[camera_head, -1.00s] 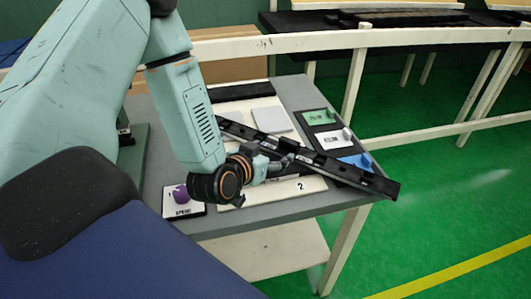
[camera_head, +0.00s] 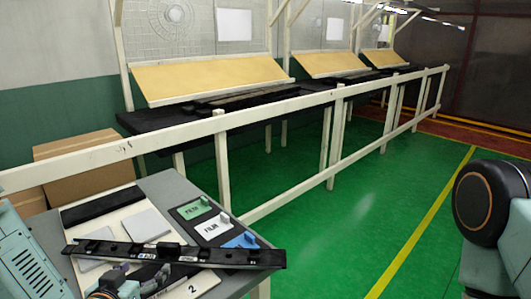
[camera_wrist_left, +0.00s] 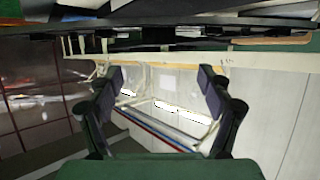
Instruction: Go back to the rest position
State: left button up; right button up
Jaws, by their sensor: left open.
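A long black trim strip (camera_head: 225,256) lies across the grey table (camera_head: 160,187) at the lower left of the head view, its right end past the blue film card (camera_head: 243,241). My left gripper (camera_head: 135,284) is at the bottom edge of the head view, partly cut off, in front of the strip's left half. The left wrist view shows its two dark fingers (camera_wrist_left: 160,78) spread apart with nothing between them. Whether it touches the strip is unclear. My right arm shows at the right edge; its gripper is out of view.
Green (camera_head: 195,208) and white (camera_head: 213,228) film cards and pale pads (camera_head: 146,225) lie on the table. A cream rail (camera_head: 200,127) runs behind it, with cardboard boxes (camera_head: 85,175) at left. Green floor (camera_head: 350,215) is open to the right.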

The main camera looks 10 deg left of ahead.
aim_at(166, 248)
pick_arm(q)
jog(key=b+x, duration=0.1)
jog(key=x, duration=1)
jog(key=shift+w+f+b, duration=0.3)
jog(key=shift+w, duration=0.05)
jog(key=shift+r, duration=0.15)
jog(key=shift+s+r, duration=0.1)
